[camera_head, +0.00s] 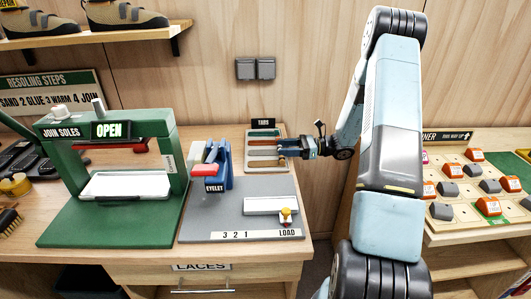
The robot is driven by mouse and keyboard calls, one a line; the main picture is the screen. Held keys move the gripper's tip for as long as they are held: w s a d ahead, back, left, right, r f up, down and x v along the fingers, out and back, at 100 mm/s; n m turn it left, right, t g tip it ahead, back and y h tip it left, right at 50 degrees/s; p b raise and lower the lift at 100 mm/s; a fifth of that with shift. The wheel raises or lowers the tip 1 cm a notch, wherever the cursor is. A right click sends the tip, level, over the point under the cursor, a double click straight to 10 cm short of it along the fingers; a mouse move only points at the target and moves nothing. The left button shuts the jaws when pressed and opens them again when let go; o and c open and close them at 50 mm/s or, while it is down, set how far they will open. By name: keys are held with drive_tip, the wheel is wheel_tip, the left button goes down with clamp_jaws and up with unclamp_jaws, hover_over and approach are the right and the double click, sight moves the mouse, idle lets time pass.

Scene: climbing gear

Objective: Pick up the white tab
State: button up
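A tray (288,168) labelled TABS stands at the back of the bench and holds several thin strips in slots. The strips look dark green, brown, pale and orange from back to front. The pale strip (262,153) looks like the white tab, but it is small and I cannot be sure. My gripper (283,149) reaches in from the right, low over the right end of the tray, with its fingers pointing left. The fingers are too small to show whether they are open or shut, or touch a strip.
A blue eyelet press (222,165) with a red part stands left of the tray. A grey board (225,222) in front carries a white block (262,206) and a yellow-topped knob (286,214). A green sole press (165,146) marked OPEN stands left. A board of coloured blocks is right.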

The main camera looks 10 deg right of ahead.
drive_tip(key=c, duration=0.8)
drive_tip(key=shift+r, duration=0.15)
